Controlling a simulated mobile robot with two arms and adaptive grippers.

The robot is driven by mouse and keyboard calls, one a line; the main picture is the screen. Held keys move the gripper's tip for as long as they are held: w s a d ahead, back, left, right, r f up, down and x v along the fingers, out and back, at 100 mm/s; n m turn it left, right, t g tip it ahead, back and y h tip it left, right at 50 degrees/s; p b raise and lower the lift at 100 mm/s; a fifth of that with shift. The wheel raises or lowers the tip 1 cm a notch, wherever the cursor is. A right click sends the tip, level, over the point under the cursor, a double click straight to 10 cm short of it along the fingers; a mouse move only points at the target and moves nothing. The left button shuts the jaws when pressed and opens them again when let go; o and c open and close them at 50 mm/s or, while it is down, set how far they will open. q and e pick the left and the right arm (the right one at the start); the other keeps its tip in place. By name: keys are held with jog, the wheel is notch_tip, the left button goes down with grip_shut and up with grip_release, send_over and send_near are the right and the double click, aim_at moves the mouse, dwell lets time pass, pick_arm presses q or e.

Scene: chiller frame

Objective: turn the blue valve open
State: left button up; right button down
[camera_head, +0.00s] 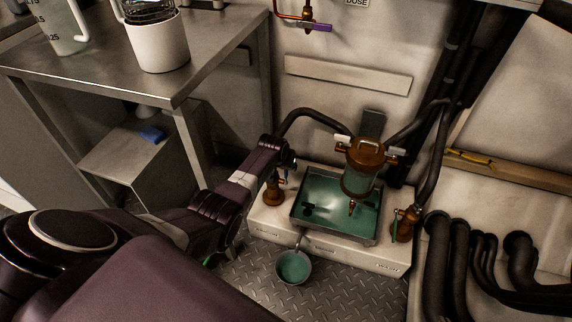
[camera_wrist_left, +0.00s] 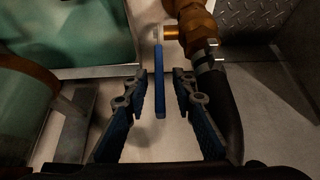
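The blue valve handle (camera_wrist_left: 159,85) shows in the left wrist view as a straight narrow bar. It joins a brass fitting (camera_wrist_left: 195,25) with a black hose below it. My left gripper (camera_wrist_left: 160,74) is open, with one finger on each side of the bar and a visible gap to both. In the head view my left arm reaches from the left to the brass fitting (camera_head: 273,190) at the left of the white base. The left gripper's fingers are mostly hidden there by my own wrist. My right gripper is in neither view.
A tray of green liquid (camera_head: 310,232) and a brass-topped canister (camera_head: 364,170) stand right of my left wrist. A small round cup (camera_head: 293,267) is below the tray. A metal table (camera_head: 215,58) is at upper left. Black hoses (camera_head: 460,255) crowd the right.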

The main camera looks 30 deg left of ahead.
pick_arm(q)
jog(key=shift+r, duration=0.1)
jog(key=v, duration=1.1)
jog(key=shift+s+r, duration=0.2)
jog(key=shift+r, duration=0.15)
jog(key=shift+d, duration=0.15)
